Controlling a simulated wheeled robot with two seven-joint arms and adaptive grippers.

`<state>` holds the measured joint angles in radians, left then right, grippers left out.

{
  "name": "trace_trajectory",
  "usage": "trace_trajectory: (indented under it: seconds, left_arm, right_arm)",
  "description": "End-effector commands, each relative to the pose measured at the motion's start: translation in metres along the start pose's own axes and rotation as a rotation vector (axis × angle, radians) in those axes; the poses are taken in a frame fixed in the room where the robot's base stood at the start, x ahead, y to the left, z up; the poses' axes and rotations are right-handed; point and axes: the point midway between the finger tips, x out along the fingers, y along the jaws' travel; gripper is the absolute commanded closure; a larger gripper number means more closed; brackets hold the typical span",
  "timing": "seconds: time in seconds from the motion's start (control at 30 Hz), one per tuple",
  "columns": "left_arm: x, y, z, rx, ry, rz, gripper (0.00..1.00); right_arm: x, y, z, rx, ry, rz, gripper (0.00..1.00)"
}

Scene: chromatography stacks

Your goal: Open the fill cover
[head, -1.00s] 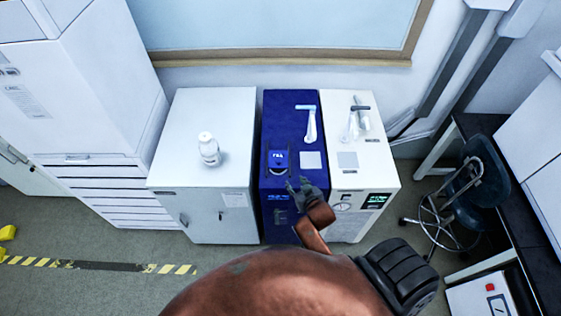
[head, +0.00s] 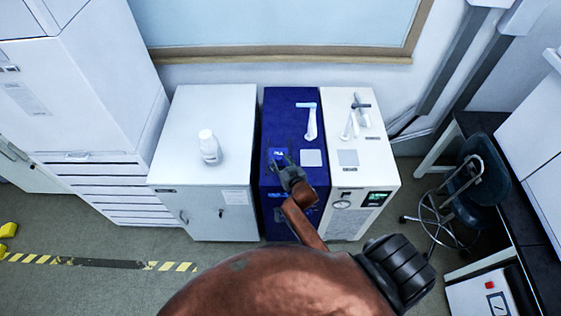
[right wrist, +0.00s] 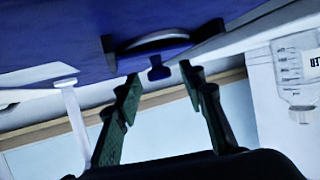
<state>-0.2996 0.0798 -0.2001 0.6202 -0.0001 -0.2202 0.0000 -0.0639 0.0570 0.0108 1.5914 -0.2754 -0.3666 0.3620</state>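The fill cover (head: 277,153) is a small blue flap with a pale label on top of the blue cabinet (head: 285,115). My right gripper (head: 285,165) is over its front edge and partly hides it. In the right wrist view, a pale curved rim and a small blue tab (right wrist: 158,72) show on the blue surface. My right gripper (right wrist: 160,76) is open there, one fingertip on each side of the tab, with a gap to both. I cannot tell whether the fingertips touch the cover. The cover looks closed. My left gripper is not in view.
A white bottle (head: 209,147) stands on the white cabinet (head: 180,120) to the left. A white unit (head: 375,155) with levers and a display adjoins on the right. A pale lever (head: 311,120) rises behind the cover. A stool (head: 475,175) stands at the far right.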

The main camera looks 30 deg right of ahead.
Motion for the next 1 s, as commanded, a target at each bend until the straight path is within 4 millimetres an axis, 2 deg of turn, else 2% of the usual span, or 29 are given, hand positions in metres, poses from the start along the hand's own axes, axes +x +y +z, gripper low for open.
trace_trajectory:
  seconds: [0.2,0.73,1.0]
  left_arm:
    - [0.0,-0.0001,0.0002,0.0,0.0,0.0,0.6]
    - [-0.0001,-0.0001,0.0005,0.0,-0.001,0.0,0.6]
    - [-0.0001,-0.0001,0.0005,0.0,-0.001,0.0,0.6]
  right_arm:
    - [0.0002,0.0002,0.0001,0.0,0.0,0.0,0.63]
    - [-0.0001,0.0002,0.0005,0.0,-0.001,0.0,0.99]
    - [-0.0001,0.0001,0.0005,0.001,-0.001,0.0,1.0]
